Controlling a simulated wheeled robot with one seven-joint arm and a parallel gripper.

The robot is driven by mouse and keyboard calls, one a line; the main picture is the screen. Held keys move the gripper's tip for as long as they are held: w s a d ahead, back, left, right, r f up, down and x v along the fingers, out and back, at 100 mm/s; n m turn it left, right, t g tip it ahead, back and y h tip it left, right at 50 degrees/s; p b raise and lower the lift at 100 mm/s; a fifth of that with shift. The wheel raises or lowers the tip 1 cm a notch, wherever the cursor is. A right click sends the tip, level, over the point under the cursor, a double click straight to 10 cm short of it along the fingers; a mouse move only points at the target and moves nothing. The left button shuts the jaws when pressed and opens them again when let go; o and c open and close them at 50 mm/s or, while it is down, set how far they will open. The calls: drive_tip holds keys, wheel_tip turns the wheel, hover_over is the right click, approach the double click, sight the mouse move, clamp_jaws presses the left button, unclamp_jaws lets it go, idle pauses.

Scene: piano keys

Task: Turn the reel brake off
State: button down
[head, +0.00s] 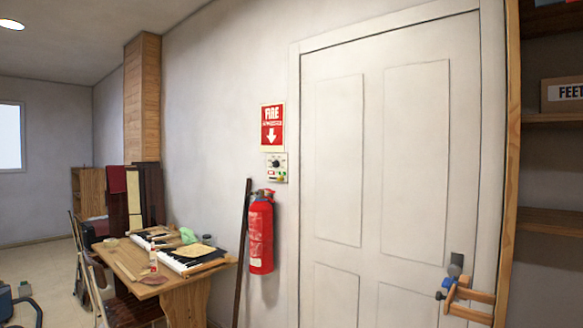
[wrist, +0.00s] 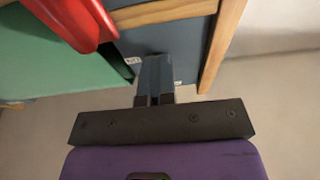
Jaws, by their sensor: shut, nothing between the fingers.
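No part that I can clearly identify as the reel brake shows. In the head view, a small pale wall panel (head: 277,167) carries a dark round knob, with small red and green parts below it; its markings are too small to read. I cannot tell whether it belongs to the brake. In the wrist view, my gripper (wrist: 154,70) is shut and empty, its fingers pointing at a blue-grey surface (wrist: 185,50) with small white labels. A glossy red part (wrist: 75,18) and a green panel (wrist: 40,65) lie at upper left. My gripper is outside the head view.
A white door (head: 372,165) fills the right of the head view, beside wooden shelves (head: 550,118). A red fire extinguisher (head: 261,235) hangs below a fire sign (head: 272,126). A cluttered wooden table (head: 150,288) stands left. A wooden frame (wrist: 222,45) edges the blue-grey surface.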

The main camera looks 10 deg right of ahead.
drive_tip(key=shift+s+d+f, duration=0.2)
drive_tip(key=shift+s+d, duration=0.1)
drive_tip(key=shift+d, duration=0.25)
drive_tip(key=shift+s+d+r, duration=0.1)
drive_tip(key=shift+s+d, duration=0.05)
drive_tip(key=shift+s, duration=0.05)
drive_tip(key=shift+s+r, duration=0.15)
drive_tip(key=shift+s, duration=0.05)
drive_tip(key=shift+d, duration=0.1)
drive_tip(key=v, duration=0.5)
drive_tip(key=shift+s+a+r, duration=0.2)
drive_tip(key=shift+s+a, duration=0.1)
idle(0.6)
